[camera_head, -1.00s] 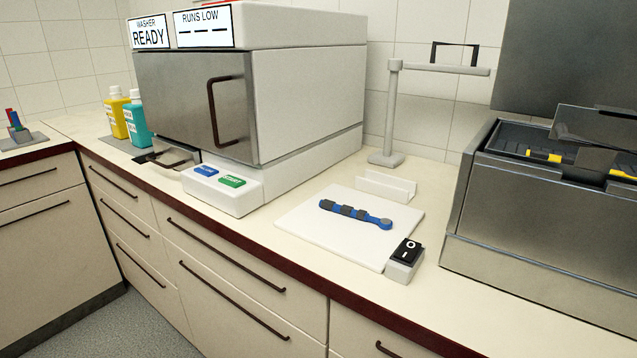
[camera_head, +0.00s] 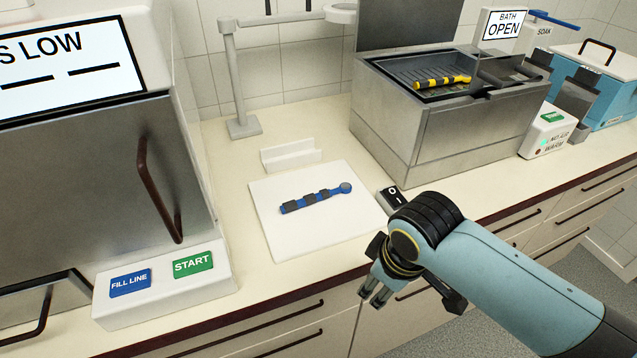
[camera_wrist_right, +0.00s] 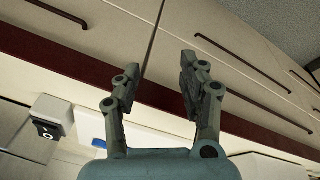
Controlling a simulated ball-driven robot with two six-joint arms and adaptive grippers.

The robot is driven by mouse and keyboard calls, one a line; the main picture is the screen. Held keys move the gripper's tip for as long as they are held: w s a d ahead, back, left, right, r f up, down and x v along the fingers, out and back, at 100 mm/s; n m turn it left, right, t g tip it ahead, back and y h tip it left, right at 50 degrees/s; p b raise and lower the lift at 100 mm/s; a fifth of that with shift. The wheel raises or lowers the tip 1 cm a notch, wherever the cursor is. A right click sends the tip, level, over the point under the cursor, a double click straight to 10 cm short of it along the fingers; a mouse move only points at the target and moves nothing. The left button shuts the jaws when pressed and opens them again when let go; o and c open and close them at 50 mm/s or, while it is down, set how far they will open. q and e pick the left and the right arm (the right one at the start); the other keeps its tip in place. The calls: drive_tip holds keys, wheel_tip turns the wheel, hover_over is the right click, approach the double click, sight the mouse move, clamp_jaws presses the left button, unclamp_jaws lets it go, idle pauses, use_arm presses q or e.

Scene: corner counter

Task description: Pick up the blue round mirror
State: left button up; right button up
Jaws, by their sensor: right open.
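The blue round mirror (camera_head: 316,198) lies flat on a white mat (camera_head: 275,237) on the counter. It has a blue handle with dark grey bands and a round grey head at its right end. My right gripper (camera_head: 376,293) is to the right of and nearer than the mirror, over the counter's front edge, apart from it. In the right wrist view, its two fingers (camera_wrist_right: 158,78) are spread with nothing between them. A small blue piece (camera_wrist_right: 99,143), likely the mirror, shows there, partly hidden by the gripper's body. My left gripper is out of view.
A switch box (camera_head: 391,196) stands at the mat's right edge. A white holder (camera_head: 290,156) and grey stand (camera_head: 243,127) are behind. The washer (camera_head: 105,170) is left. A steel bath (camera_head: 425,135) holding a yellow-banded tool (camera_head: 441,82) is right.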

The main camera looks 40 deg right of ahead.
drive_tip(key=w+r+n, duration=0.2)
drive_tip(key=w, duration=0.1)
drive_tip(key=w+r+n+p, duration=0.1)
drive_tip(key=w+r+n, duration=0.1)
drive_tip(key=w+r, duration=0.1)
drive_tip(key=w+r+n+g+p, duration=0.1)
drive_tip(key=w+r+n, duration=0.1)
drive_tip(key=w, duration=0.2)
drive_tip(key=shift+w+a+r, duration=0.1)
drive_tip(key=shift+w+r, duration=0.25)
drive_tip(key=shift+w, duration=0.05)
drive_tip(key=w+r+n+g+p, duration=0.1)
drive_tip(key=w+r+n+p, duration=0.1)
drive_tip(key=w+r+n, duration=0.65)
drive_tip(key=m, duration=0.1)
hover_over(307, 198)
drive_tip(key=shift+y, duration=0.4)
drive_tip(key=f, duration=0.5)
drive_tip(key=shift+s+f, duration=0.2)
drive_tip(key=shift+f, duration=0.2)
drive_tip(key=f, duration=0.6)
drive_tip(key=shift+w, duration=0.2)
clamp_jaws()
